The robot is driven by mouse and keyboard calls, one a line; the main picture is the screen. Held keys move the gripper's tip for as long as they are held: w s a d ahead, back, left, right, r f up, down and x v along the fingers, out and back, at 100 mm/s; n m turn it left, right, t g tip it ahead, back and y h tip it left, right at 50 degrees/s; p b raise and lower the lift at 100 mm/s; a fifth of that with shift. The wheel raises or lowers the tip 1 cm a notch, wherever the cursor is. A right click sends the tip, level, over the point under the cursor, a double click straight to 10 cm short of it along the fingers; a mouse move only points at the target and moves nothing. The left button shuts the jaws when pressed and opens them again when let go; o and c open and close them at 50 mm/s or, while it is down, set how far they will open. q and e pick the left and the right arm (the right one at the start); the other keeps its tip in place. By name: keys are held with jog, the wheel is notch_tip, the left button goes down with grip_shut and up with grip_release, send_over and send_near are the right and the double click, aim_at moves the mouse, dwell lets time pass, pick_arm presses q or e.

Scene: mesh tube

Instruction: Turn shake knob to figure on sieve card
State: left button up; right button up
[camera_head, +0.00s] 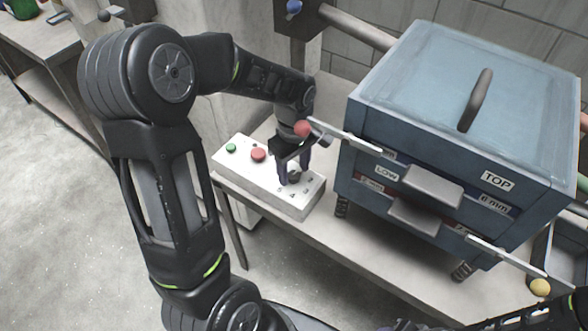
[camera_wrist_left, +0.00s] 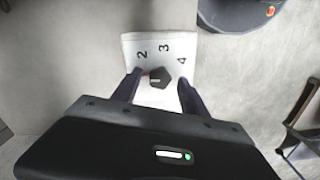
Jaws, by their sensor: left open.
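The shake knob (camera_wrist_left: 159,77) is dark and angular, with a pale mark on its left side in the wrist view. It sits on a white control box (camera_head: 232,165), below the printed figures 2, 3 and 4 in the wrist view. My left gripper (camera_wrist_left: 160,91) is open, its two fingers on either side of the knob with visible gaps. In the head view the left gripper (camera_head: 295,178) points down at the box and mostly hides the knob. I cannot make out a sieve card. Part of my right arm shows at the bottom right; its jaws are not clear.
A red button (camera_head: 258,154) and a green button (camera_head: 231,147) are on the box. A blue sieve cabinet (camera_head: 450,75) with TOP and LOW labels stands close at right on springs. A red-ended lever (camera_head: 303,128) is near my left wrist.

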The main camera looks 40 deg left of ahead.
pick_arm(q)
jog(key=shift+f, duration=0.3)
jog(key=shift+c, duration=0.4)
grip_shut()
